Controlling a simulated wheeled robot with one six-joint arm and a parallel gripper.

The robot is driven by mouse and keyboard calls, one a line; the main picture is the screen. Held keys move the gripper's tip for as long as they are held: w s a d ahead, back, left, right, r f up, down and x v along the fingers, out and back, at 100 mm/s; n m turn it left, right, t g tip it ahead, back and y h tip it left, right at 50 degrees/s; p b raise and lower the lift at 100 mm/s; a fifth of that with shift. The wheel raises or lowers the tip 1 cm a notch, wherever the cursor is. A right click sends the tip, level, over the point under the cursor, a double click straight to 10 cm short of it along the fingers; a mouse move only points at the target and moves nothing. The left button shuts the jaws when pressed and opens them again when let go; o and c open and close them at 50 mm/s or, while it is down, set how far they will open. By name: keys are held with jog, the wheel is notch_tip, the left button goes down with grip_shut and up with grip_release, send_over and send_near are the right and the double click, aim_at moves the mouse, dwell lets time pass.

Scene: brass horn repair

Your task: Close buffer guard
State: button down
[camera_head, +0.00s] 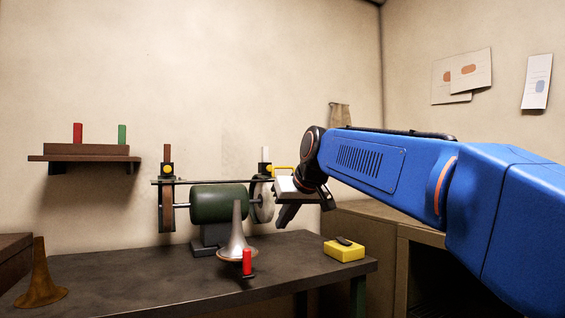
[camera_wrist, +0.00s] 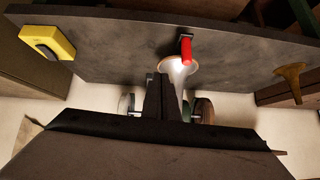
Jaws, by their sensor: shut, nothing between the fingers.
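The buffer is a dark green motor (camera_head: 217,197) on the bench, with a brown wheel (camera_head: 167,208) at its left and a pale wheel (camera_head: 263,203) at its right. A thin dark bar (camera_head: 210,181) runs above it. A yellow handle (camera_head: 282,168) shows by the right wheel, partly behind my wrist. I cannot tell which part is the guard or how far open it stands. My gripper (camera_head: 281,222) is shut and empty, pointing down just right of the pale wheel; whether it touches anything is unclear. Its fingers (camera_wrist: 160,82) also show closed in the wrist view, hiding the motor.
A silver horn bell (camera_head: 237,240) and a red-handled item (camera_head: 247,262) stand in front of the motor. A yellow box (camera_head: 344,250) sits at the right of the bench (camera_head: 180,278). A brass horn (camera_head: 40,275) stands at left. The bench's middle right is clear.

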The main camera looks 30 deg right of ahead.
jog(key=w+d+r+t, duration=0.2)
jog(key=w+d+r, duration=0.4)
jog(key=w+r, duration=0.5)
jog(key=w+d+r+t, duration=0.2)
jog(key=w+d+r, duration=0.6)
jog(key=r, duration=0.4)
send_over(281, 167)
jog(key=w, duration=0.2)
jog(key=f, duration=0.4)
jog(key=shift+w+d, duration=0.15)
jog(key=shift+d, duration=0.05)
jog(key=shift+s+f, duration=0.4)
jog(key=shift+s, duration=0.15)
jog(key=shift+s+f, duration=0.9)
jog(key=shift+f, duration=0.15)
jog(key=shift+s+f, duration=0.15)
